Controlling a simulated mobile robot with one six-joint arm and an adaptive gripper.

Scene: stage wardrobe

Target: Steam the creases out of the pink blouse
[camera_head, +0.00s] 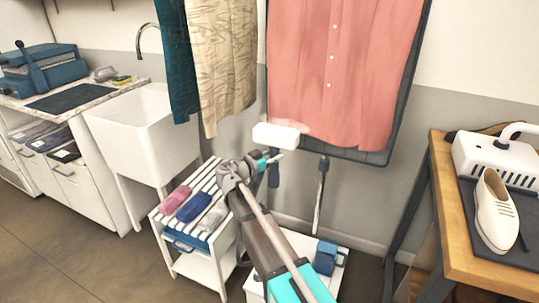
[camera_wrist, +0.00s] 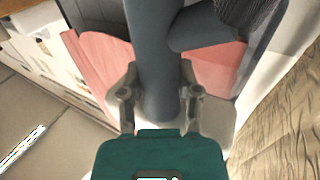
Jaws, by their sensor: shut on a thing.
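The pink blouse (camera_head: 340,70) hangs upright against a dark board at the back; in the wrist view it is pink cloth (camera_wrist: 100,65) behind the handle. Its lower part shows soft vertical creases. My gripper (camera_head: 262,165) is shut around the blue-grey handle (camera_wrist: 152,50) of a steamer, seen between both fingers (camera_wrist: 158,105). The white steamer head (camera_head: 281,135) is at the blouse's lower left edge, with a faint pale haze beside it. I cannot tell whether it touches the cloth. The white steamer base (camera_head: 255,289) with a blue tank (camera_head: 326,257) stands on the floor below.
A teal garment (camera_head: 176,60) and a cream crinkled garment (camera_head: 222,65) hang just left of the blouse. A wooden table (camera_head: 455,220) with a white shoe (camera_head: 495,212) is at right.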

